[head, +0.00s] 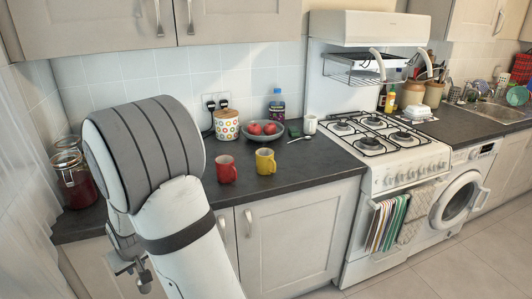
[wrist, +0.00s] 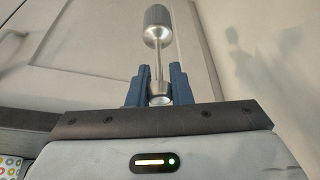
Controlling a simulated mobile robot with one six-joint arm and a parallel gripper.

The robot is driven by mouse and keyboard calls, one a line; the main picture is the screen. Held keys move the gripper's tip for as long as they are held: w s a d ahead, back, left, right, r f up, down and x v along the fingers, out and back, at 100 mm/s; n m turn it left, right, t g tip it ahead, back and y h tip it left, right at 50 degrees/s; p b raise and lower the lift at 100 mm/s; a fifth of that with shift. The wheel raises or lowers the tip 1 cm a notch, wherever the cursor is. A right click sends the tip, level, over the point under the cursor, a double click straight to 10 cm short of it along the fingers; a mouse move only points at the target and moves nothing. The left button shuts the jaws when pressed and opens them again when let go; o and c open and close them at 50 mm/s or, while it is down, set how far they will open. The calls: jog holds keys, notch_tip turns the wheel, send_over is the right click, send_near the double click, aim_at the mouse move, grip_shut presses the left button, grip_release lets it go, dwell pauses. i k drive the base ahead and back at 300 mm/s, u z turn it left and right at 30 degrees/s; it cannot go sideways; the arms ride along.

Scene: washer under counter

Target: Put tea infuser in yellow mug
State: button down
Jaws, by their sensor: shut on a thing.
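The yellow mug (head: 265,162) stands upright on the dark counter in the head view, just right of a red mug. My gripper (wrist: 158,92) shows in the wrist view with its blue fingers shut on the tea infuser (wrist: 157,27). The infuser is a silver rod with a grey mesh cylinder at its far end, which points away from the fingers. Cabinet fronts lie behind it. The infuser cannot be made out in the head view, where my arm fills the left. The yellow mug is not in the wrist view. The inside of the mug is hard to see.
The red mug (head: 226,169) stands close beside the yellow mug. Behind are a bowl of red fruit (head: 263,131), a dotted canister (head: 227,124), a bottle (head: 277,104) and a pale cup (head: 310,124). The gas stove (head: 381,138) is on the right. Jars (head: 73,176) stand far left.

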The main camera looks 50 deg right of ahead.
aim_at(265, 170)
jog(key=u, duration=1.3)
jog(key=i, duration=0.05)
jog(key=z, duration=2.65)
